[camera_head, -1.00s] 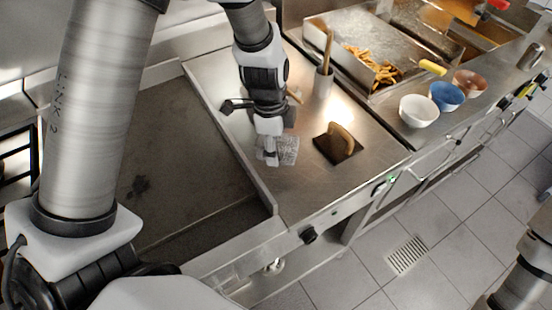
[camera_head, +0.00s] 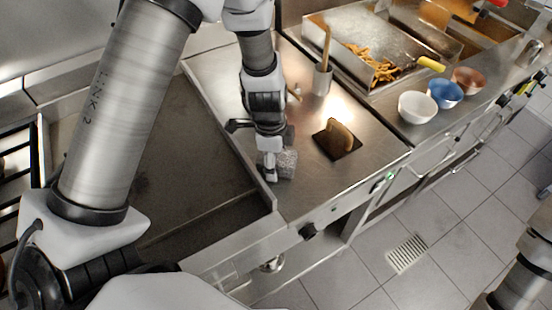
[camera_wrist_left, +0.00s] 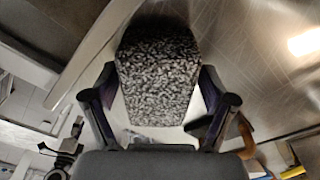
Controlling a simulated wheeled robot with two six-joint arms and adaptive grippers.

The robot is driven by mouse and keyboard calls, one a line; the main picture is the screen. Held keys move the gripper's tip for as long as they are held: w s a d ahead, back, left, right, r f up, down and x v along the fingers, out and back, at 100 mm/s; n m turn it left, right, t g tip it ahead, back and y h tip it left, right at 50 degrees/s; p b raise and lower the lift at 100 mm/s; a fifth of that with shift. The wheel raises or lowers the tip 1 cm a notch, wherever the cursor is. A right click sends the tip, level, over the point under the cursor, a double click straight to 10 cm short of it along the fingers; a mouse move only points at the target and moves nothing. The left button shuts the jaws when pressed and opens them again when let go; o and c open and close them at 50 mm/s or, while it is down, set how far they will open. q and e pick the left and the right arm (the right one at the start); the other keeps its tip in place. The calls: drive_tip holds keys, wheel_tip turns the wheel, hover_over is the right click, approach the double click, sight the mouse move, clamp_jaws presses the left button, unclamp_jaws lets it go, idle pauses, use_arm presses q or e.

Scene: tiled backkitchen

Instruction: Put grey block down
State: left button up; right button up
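The grey block (camera_head: 287,163) has a speckled surface and is at my left gripper (camera_head: 271,172), over the steel counter (camera_head: 315,185) near the griddle's raised edge. In the left wrist view the block (camera_wrist_left: 158,75) fills the space between the two fingers of my left gripper (camera_wrist_left: 158,88), with a finger against each side. The gripper hides part of the block in the head view. I cannot tell whether its underside touches the counter. Part of my right arm shows at the lower right of the head view, but its gripper does not.
A dark square with a tan handled tool (camera_head: 340,138) lies right of the block. A utensil holder (camera_head: 322,80) stands behind. White (camera_head: 417,108), blue (camera_head: 446,95) and brown bowls (camera_head: 468,81) stand at the right, near a fries tray (camera_head: 345,75). The front counter strip is clear.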

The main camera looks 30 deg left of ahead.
use_arm(q)
drive_tip(key=shift+r+p, duration=0.4)
drive_tip(key=shift+r, duration=0.1)
wheel_tip(320, 180, up, 11)
drive_tip(key=a, duration=0.1)
drive_tip(key=shift+s+r+b, duration=0.15)
drive_tip(key=shift+r+b, duration=0.05)
drive_tip(key=shift+b, duration=0.25)
drive_tip(key=shift+s, duration=0.1)
